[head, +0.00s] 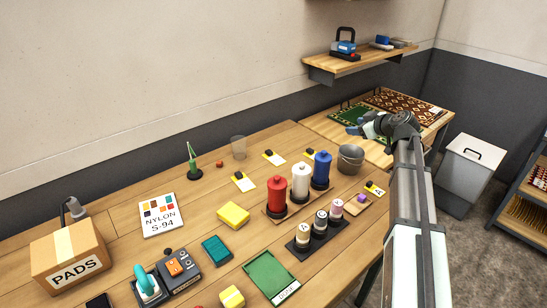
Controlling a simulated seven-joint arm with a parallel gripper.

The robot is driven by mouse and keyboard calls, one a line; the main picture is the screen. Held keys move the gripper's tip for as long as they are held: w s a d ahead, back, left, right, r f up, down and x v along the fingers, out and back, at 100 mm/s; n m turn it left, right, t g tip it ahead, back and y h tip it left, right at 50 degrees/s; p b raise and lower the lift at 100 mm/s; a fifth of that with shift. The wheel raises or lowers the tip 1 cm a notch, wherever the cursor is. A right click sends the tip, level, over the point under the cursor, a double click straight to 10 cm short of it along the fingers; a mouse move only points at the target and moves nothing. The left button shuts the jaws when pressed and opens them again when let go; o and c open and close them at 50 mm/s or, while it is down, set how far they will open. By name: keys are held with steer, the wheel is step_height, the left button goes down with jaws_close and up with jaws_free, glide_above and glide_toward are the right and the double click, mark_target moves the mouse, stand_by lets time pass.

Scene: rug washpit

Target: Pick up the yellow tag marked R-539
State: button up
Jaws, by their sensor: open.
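Several small pale tags with black clips lie on the wooden table. One pale yellow tag (249,186) lies left of the red bottle, another (279,161) lies farther back, and a third (308,158) is beside the blue bottle. A yellower tag (379,191) lies near the table's right edge. Their markings are too small to read, so I cannot tell which is R-539. My gripper (353,130) is open and seems empty, up beyond the metal bucket and apart from these tags. Its fingertips are small in view.
Red (277,195), white (300,184) and blue (321,171) bottles stand mid-table. A metal bucket (350,159) is right of them. A clear cup (239,148), yellow sponge (233,215), green tray (270,278) and PADS box (69,256) also occupy the table.

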steer(key=w+a+r+n+g, duration=0.2)
steer(key=a+g, duration=0.1)
steer(key=a, duration=0.6)
steer(key=m+g+h, duration=0.4)
steer(key=g+h, duration=0.3)
glide_above(270, 152)
steer(key=w, duration=0.1)
steer(key=f, duration=1.2)
steer(key=shift+d+f, duration=0.2)
steer(key=shift+f, duration=0.15)
steer(key=shift+s+a+f, duration=0.1)
steer(key=shift+s+f, duration=0.1)
steer(key=shift+f, duration=1.1)
steer(key=shift+s+a+f, duration=0.1)
steer(key=shift+s+f, duration=0.05)
steer(key=shift+f, duration=1.15)
jaws_close()
